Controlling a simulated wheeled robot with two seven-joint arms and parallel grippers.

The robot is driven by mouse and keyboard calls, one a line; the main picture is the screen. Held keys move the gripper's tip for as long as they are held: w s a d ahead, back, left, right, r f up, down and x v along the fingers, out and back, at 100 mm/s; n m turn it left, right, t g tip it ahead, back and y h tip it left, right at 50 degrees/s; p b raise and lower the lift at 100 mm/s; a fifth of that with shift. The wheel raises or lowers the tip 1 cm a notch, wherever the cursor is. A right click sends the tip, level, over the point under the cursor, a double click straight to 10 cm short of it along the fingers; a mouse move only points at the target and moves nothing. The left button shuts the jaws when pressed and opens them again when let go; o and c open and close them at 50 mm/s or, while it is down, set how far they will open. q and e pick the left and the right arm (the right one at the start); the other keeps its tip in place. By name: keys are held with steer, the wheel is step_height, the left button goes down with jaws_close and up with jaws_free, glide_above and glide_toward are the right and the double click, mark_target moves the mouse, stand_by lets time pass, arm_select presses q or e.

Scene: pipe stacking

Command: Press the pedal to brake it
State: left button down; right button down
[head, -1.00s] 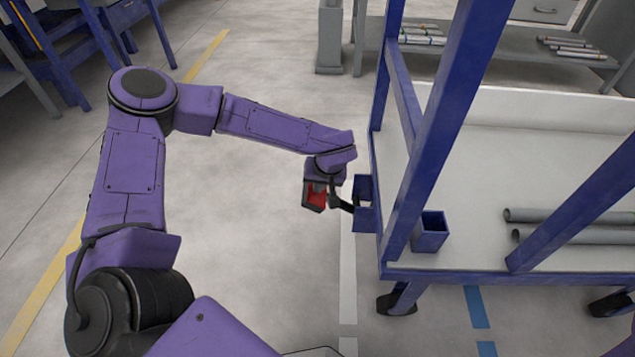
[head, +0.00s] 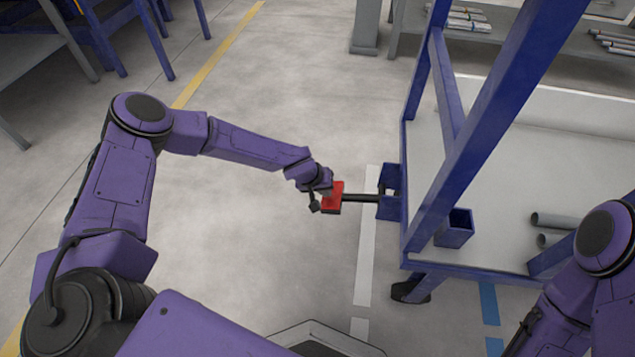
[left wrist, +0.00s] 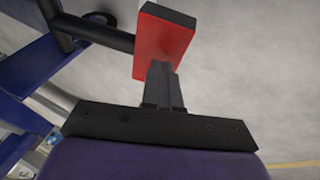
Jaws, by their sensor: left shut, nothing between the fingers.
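The red pedal (head: 333,203) sits at the end of a black bar (head: 360,198) that sticks out from the left side of the blue cart. My left gripper (head: 327,191) is shut and empty, right at the pedal's upper left part in the head view. In the left wrist view, the shut fingers (left wrist: 163,82) point at the red face of the pedal (left wrist: 165,40) and overlap its near edge. They look to be against it, but I cannot tell how firmly. My right arm shows at the right edge; its gripper is out of view.
The blue cart frame (head: 470,140) has a pale deck (head: 510,180), a small blue square holder (head: 455,228) and grey pipes (head: 553,221). A caster (head: 410,291) is under its near corner. Floor left of the pedal is clear. A grey shelf stands behind.

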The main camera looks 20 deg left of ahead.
arm_select(q)
steer(key=shift+s+a+f, duration=0.1)
steer(key=shift+a+f, duration=0.15)
steer(key=shift+f, duration=0.6)
steer(key=shift+f, duration=0.1)
steer(key=w+a+p+v, duration=0.1)
steer(key=p+v, duration=0.8)
steer(key=v, duration=0.5)
steer(key=shift+a, duration=0.25)
steer(key=shift+w, duration=0.1)
